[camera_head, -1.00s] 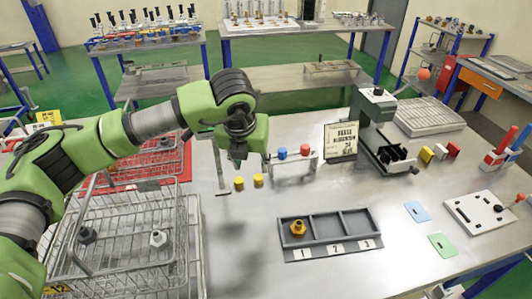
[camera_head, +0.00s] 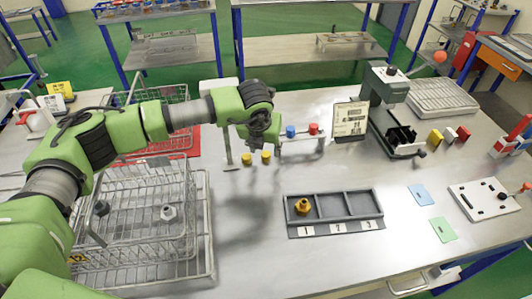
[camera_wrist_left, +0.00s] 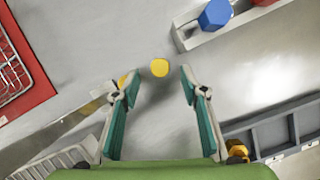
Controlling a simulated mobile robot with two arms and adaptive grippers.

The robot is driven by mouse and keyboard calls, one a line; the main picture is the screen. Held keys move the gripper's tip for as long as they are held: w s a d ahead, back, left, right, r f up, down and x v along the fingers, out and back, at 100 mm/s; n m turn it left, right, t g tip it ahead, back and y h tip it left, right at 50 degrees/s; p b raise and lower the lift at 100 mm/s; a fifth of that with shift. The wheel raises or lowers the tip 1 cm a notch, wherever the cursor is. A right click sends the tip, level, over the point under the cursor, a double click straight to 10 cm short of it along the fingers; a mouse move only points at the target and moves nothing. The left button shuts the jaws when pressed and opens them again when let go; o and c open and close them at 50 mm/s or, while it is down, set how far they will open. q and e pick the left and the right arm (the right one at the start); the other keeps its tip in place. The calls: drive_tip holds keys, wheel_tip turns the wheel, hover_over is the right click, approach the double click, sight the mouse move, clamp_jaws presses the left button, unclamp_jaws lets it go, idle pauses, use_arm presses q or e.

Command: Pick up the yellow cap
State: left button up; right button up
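Two small yellow caps stand on the metal table in the head view, a left one (camera_head: 247,159) and a right one (camera_head: 266,157). My left gripper (camera_head: 258,142) is just above them, pointing down. In the left wrist view my left gripper (camera_wrist_left: 159,82) is open and empty. One yellow cap (camera_wrist_left: 160,67) shows between and slightly beyond its fingertips there, apart from both fingers. The other yellow cap (camera_wrist_left: 122,80) is partly hidden behind the left finger. My right gripper is not in view.
A rack with a blue cap (camera_head: 291,131) and a red cap (camera_head: 313,128) stands right of the yellow caps. A grey tray (camera_head: 335,213) numbered 1 to 3 holds a brass part (camera_head: 303,206) in compartment 1. A wire basket (camera_head: 205,235) is at left.

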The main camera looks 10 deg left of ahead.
sight(266, 153)
use_arm(q)
drive_tip(key=shift+p+x, duration=0.3)
drive_tip(key=shift+x, duration=1.5)
drive_tip(key=c, duration=0.8)
drive_tip(key=shift+o, duration=0.2)
drive_tip(key=shift+w+r, duration=0.1)
drive_tip(key=shift+r, duration=0.05)
